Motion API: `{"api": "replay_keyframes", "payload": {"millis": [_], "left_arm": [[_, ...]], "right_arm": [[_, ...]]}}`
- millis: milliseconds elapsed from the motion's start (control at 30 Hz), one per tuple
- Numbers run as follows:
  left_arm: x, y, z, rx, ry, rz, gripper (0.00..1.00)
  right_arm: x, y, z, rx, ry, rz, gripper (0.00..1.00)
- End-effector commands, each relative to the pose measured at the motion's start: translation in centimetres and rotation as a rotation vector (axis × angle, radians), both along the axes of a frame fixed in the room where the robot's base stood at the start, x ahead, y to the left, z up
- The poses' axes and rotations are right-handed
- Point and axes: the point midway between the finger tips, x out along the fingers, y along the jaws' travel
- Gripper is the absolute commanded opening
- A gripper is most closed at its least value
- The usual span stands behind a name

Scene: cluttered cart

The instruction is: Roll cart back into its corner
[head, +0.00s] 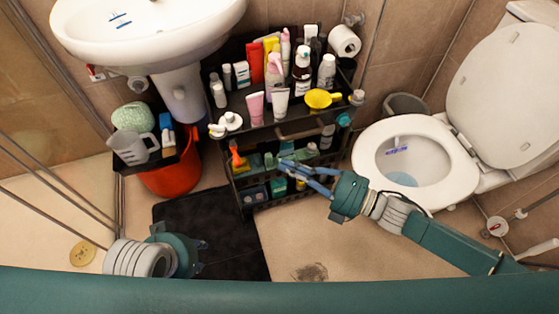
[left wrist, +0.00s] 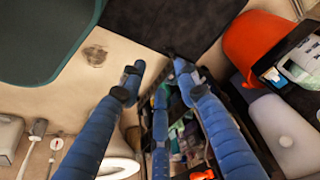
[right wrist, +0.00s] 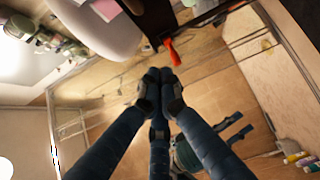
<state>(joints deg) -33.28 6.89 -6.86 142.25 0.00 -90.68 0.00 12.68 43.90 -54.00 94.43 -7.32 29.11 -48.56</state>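The dark cart (head: 262,128) stands upright between the sink and the toilet, its shelves packed with bottles and tubes. A bar handle (head: 302,130) shows along its front top edge. My right gripper (head: 284,165) is in front of the middle shelf, below the handle; I cannot tell if it touches the cart. In the right wrist view its fingers (right wrist: 160,78) are together, with nothing visible between them. My left gripper (head: 203,257) is low over the black mat, apart from the cart. In the left wrist view its fingers (left wrist: 158,75) are spread and empty.
The toilet (head: 440,185) is close on the cart's right. The sink (head: 150,30) and an orange bucket (head: 170,178) with a pitcher (head: 135,148) above it are on the left. A black mat (head: 230,215) lies in front; the beige floor (head: 290,245) beside it is clear.

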Motion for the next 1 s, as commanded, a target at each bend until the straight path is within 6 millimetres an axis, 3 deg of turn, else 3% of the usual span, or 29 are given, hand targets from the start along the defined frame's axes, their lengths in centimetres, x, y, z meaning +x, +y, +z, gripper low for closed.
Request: {"api": "replay_keyframes", "payload": {"millis": [400,533,600,800,1000], "left_arm": [[0.0,0.0,-1.2,0.0,-0.001,0.0,0.32],[0.2,0.0,-1.7,-0.001,-0.005,0.0,0.32],[1.5,-0.4,-1.3,-0.011,-0.054,-0.005,0.32],[2.9,-0.8,-0.9,-0.022,-0.109,-0.009,0.32],[3.1,-0.9,-0.8,-0.023,-0.118,-0.009,0.32]], "right_arm": [[4.1,7.9,0.0,0.002,-0.001,-0.001,0.0],[6.4,8.3,-0.1,-0.002,0.001,-0.004,0.0],[6.9,8.5,-0.1,0.0,0.001,-0.003,0.0],[7.7,8.7,0.0,0.0,0.002,-0.003,0.0],[7.8,8.7,0.0,0.0,0.003,-0.004,0.0]]}}
